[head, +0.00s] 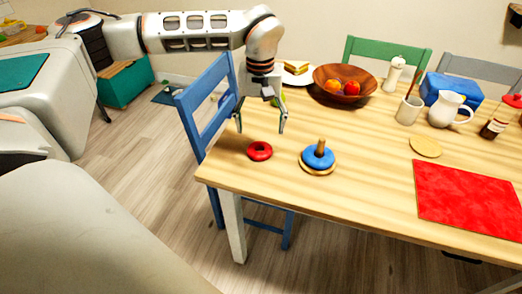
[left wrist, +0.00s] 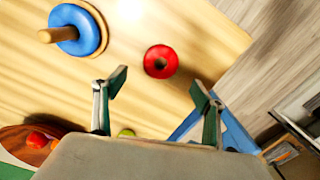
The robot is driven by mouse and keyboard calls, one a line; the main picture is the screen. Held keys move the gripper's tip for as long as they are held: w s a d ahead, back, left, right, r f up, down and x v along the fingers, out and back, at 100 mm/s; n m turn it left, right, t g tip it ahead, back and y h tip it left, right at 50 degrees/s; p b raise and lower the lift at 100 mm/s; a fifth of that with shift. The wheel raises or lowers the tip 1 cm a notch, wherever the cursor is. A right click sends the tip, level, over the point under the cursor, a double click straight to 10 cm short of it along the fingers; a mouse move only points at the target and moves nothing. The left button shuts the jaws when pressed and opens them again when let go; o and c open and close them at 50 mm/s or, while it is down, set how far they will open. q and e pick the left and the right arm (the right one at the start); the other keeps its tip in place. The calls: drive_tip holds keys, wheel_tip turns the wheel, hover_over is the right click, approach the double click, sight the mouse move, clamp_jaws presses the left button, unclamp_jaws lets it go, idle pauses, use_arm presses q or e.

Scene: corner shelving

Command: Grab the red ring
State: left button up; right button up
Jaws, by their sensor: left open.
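The red ring (head: 260,151) lies flat on the wooden table, near its left front corner. It also shows in the left wrist view (left wrist: 160,62), beyond the fingertips and apart from them. My left gripper (head: 261,130) is open and empty, above the table and a little behind the ring in the head view. Its two fingers also show in the left wrist view (left wrist: 158,88), spread wide. Right of the ring stands a wooden peg base with a blue ring (head: 317,158) around its post. My right gripper is not in view.
A wooden bowl (head: 345,84) with fruit and a plate with a sandwich (head: 297,72) stand behind. A red mat (head: 468,197), a white pitcher (head: 447,109) and a cup (head: 409,110) are to the right. A blue chair (head: 212,105) stands at the table's left edge.

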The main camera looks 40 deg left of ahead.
sight(260, 144)
use_arm(q)
wheel_tip(260, 144, down, 4)
drive_tip(key=shift+s+r+b, duration=0.1)
drive_tip(key=shift+r+b, duration=0.1)
drive_tip(key=shift+b, duration=0.15)
wheel_tip(260, 144, down, 4)
drive_tip(key=shift+r+b, duration=0.2)
drive_tip(key=shift+b, duration=0.35)
drive_tip(key=shift+f, duration=0.2)
drive_tip(key=shift+r, duration=0.1)
drive_tip(key=c, duration=1)
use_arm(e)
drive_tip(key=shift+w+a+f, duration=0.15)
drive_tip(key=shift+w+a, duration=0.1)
